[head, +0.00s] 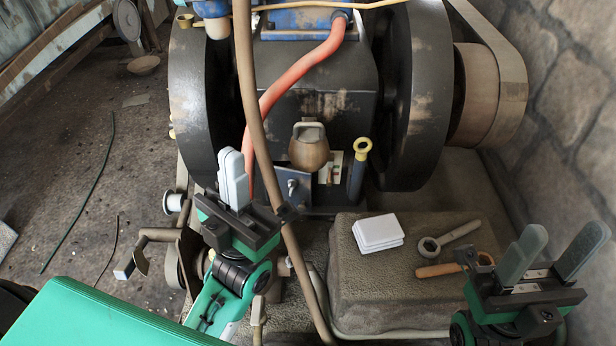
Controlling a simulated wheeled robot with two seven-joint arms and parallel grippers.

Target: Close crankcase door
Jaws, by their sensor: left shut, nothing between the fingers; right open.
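The engine (318,115) stands between two large dark flywheels. Low on its front is a blue-grey plate (296,188) with a bolt or knob on it, which looks like the crankcase door. A pale, marked area shows beside its right edge. I cannot tell how far the door stands open. My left gripper (233,172) is shut and empty, fingers up, just left of the plate; I cannot tell whether it touches it. My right gripper (554,250) is open and empty at the lower right, away from the engine.
A stone block (364,276) in front of the engine carries a white stack (378,232), a ring wrench (448,236) and a wooden-handled tool (447,268). A red hose (292,85) and a brown pipe (245,85) cross the engine front. A stone wall (580,90) bounds the right.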

